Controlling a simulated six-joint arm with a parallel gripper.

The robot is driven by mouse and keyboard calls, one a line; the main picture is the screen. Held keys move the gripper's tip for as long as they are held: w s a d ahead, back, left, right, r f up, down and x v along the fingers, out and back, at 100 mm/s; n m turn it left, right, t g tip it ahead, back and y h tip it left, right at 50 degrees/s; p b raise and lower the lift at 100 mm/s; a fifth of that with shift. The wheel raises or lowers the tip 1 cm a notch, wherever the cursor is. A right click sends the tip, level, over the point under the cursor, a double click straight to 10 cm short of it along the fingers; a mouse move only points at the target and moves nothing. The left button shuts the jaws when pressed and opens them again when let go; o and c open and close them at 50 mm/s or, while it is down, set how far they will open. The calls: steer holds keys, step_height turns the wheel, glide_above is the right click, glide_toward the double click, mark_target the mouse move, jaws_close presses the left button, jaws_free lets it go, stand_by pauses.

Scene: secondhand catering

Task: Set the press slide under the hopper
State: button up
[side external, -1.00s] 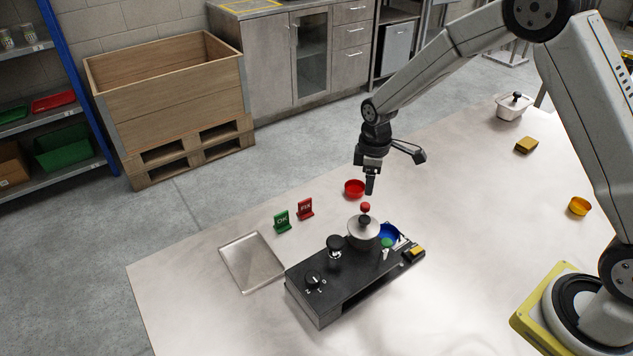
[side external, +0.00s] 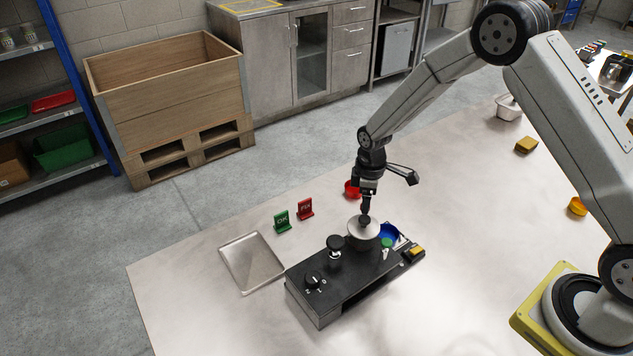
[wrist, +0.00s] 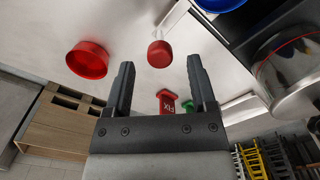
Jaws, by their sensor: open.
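A black box-shaped press unit (side external: 345,277) stands on the metal table. A silver dome-shaped part (side external: 363,234), perhaps the hopper, sits on it; a shiny metal part also shows at the right of the wrist view (wrist: 290,75). A black knob (side external: 335,243) stands to its left. I cannot tell which part is the press slide. My gripper (side external: 365,217) is open and low over the dome, pointing down. In the wrist view a red knob (wrist: 158,54) lies between the open fingertips (wrist: 160,65); contact cannot be told. The fingers hide this knob in the side view.
A red bowl (side external: 351,188) is behind my gripper. Green (side external: 282,221) and red (side external: 305,208) signs and a metal tray (side external: 252,263) stand left.

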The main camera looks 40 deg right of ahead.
steer(key=shift+f, duration=0.9)
jaws_close()
stand_by(0.9)
